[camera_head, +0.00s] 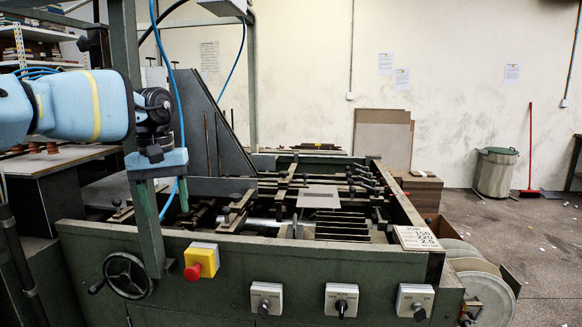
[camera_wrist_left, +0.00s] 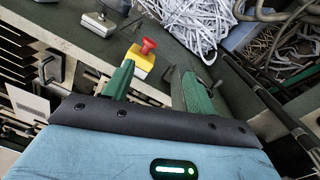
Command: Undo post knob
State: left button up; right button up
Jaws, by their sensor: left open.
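A dark green upright post (camera_head: 125,60) stands at the left front of the machine. A dark knob-like part (camera_head: 92,41) sticks out from its left side near the top; I cannot tell for sure that it is the post knob. My left gripper (camera_head: 160,192) is low beside the post, well below that part, with its green fingers pointing down. It is open, and I see nothing held between the fingers. In the left wrist view the gripper (camera_wrist_left: 157,86) shows both fingers apart; no knob can be made out between them. My right gripper is in neither view.
A black handwheel (camera_head: 126,275) and a red button on a yellow box (camera_head: 201,261) sit on the machine's front, below my left gripper. Several switch boxes (camera_head: 341,299) line the front panel. A sheet of greyboard (camera_head: 319,196) lies on the machine bed. Paper strips (camera_wrist_left: 200,20) lie on the floor.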

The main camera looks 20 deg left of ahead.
aim_at(283, 175)
jog(key=i, duration=1.75)
